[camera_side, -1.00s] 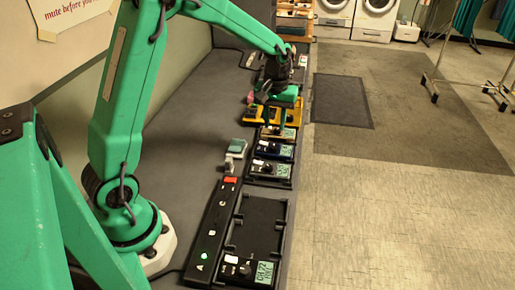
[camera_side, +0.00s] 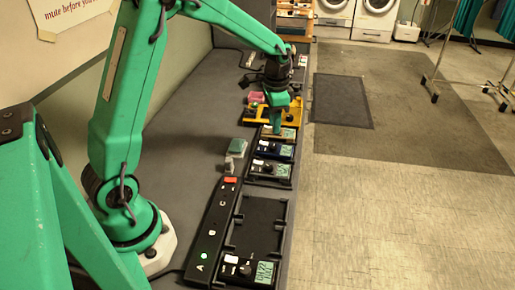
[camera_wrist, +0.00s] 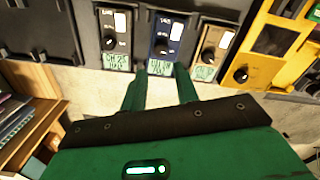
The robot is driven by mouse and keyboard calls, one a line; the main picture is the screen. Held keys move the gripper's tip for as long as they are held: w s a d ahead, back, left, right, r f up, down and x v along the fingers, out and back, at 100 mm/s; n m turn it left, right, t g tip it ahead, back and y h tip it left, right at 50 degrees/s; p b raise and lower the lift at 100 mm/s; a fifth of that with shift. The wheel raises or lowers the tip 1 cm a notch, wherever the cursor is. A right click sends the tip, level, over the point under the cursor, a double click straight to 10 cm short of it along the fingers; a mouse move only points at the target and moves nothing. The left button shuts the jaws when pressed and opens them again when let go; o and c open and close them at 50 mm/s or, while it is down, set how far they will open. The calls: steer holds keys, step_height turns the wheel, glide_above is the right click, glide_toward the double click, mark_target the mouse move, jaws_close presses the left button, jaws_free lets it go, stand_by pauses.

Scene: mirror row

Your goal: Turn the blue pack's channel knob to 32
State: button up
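The blue pack (camera_side: 272,151) lies in the row between a black pack (camera_side: 270,169) and a tan pack (camera_side: 278,134). In the wrist view the blue pack (camera_wrist: 174,15) is in the middle, with its dark knob (camera_wrist: 161,47) above a lit greenish display (camera_wrist: 160,67). The display's number is too small to read surely. My gripper (camera_side: 276,133) points down over the row, near the tan pack in the side view. In the wrist view my gripper (camera_wrist: 160,73) is open and empty, its fingers apart on either side of the blue pack's display, below the knob.
A yellow holder (camera_wrist: 265,45) stands beside the tan pack. A pink block (camera_side: 256,97) and a green-and-white item (camera_side: 236,146) lie nearby. A black strip (camera_side: 212,230) with a lit green light and an empty dark tray (camera_side: 260,222) are in front.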

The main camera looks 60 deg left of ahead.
mark_target(273, 146)
stand_by(0.3)
steer(key=shift+f, duration=3.9)
jaws_close()
